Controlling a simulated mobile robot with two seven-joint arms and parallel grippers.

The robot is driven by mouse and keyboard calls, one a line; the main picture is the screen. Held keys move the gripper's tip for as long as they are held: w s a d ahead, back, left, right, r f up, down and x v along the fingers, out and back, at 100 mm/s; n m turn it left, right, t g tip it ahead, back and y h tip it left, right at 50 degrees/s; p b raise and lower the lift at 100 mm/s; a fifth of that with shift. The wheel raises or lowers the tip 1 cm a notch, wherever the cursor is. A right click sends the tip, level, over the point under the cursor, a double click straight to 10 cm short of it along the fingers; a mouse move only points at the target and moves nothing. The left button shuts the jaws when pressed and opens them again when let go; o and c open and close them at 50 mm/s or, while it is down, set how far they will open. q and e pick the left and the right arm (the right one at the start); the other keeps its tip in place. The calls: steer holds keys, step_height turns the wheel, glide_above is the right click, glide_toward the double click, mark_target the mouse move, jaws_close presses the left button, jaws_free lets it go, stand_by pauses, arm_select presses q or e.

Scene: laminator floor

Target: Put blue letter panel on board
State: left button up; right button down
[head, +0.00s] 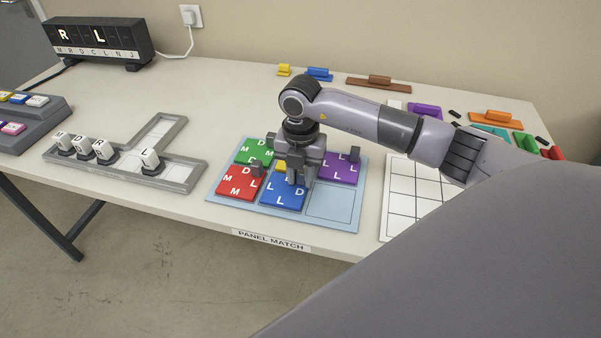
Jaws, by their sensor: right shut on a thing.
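The blue letter panel (270,195) has white letters, with L and D readable. It is at the front middle of the light blue board (335,222), flat over a cell as far as I can tell. My right gripper (296,182) points down over it and is shut on it, hiding its grip and upper part. Whether the panel rests fully on the board cannot be told. Red (236,183), green (248,152) and purple (340,172) letter panels lie on the board. A yellow panel (279,165) is mostly hidden behind the gripper. My left gripper is not in view.
The board's front right cell (329,202) is empty. A white grid board (402,190) lies to the right, partly behind my arm. A grey letter tray (183,172) with several letter blocks is to the left. Coloured handled pieces (378,84) line the table's back. A "PANEL MATCH" label (270,240) marks the front edge.

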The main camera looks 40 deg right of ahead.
steer(key=c, duration=0.9)
jaws_free()
steer(key=shift+f, duration=0.1)
steer(key=shift+o, duration=0.2)
step_height(320, 180, up, 12)
steer(key=shift+b, duration=0.4)
